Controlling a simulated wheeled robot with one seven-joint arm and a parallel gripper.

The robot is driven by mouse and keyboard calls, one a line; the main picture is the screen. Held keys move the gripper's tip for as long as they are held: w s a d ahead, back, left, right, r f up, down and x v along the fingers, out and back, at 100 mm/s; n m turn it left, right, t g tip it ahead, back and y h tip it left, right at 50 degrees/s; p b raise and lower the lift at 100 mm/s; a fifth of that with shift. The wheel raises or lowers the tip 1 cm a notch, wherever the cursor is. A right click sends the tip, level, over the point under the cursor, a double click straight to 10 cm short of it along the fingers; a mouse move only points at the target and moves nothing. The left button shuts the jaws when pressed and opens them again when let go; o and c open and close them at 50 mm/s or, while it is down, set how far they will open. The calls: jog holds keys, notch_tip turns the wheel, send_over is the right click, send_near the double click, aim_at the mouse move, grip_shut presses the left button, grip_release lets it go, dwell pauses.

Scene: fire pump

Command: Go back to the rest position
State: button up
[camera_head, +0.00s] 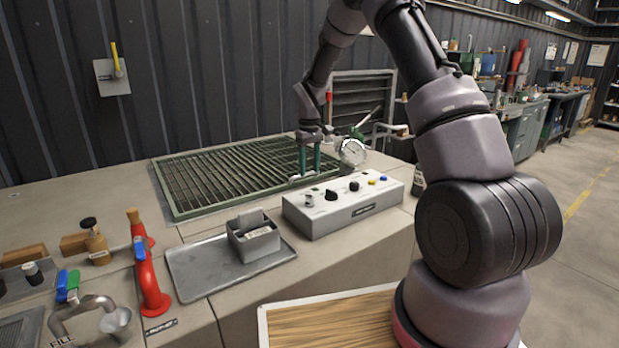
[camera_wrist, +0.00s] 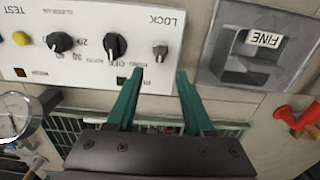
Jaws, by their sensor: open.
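My gripper (camera_head: 310,158) hangs over the right end of the green grate, just behind the white control box, with its two green fingers pointing down. In the wrist view my gripper (camera_wrist: 158,78) shows its fingers apart with nothing between them. The control box (camera_head: 345,208) carries black knobs, a yellow button and a blue button. In the wrist view the control box (camera_wrist: 90,25) shows the words TEST, OFF and LOCK, and the fingertips lie over its edge in the picture. I cannot tell the exact gap between fingertips and box.
A round gauge (camera_head: 352,152) stands close right of my gripper. The green grate (camera_head: 215,180) lies behind the box. A grey tray (camera_head: 205,273) holds a small grey bin (camera_head: 262,244) labelled FINE. The dark wall is behind.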

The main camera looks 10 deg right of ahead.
jog(key=shift+r, duration=0.15)
jog(key=s+d+r+m+t, duration=0.1)
jog(key=s+d+r+m, duration=0.1)
jog(key=s+r, duration=0.65)
jog(key=s+d+r+m+t, duration=0.2)
jog(key=s+r, duration=0.2)
jog(key=r, duration=0.9)
jog(key=s+d+r+m+t+y, duration=0.1)
jog(key=s+r+m+t, duration=0.1)
jog(key=s, duration=0.9)
jog(key=s+r+m+t+y, duration=0.1)
jog(key=s+r, duration=0.4)
jog(key=s, duration=0.6)
jog(key=shift+s+d+r+m+t, duration=0.2)
jog(key=shift+s+d+m+t, duration=0.15)
jog(key=shift+m+t, duration=0.4)
jog(key=shift+w+g, duration=0.2)
jog(key=shift+g, duration=0.05)
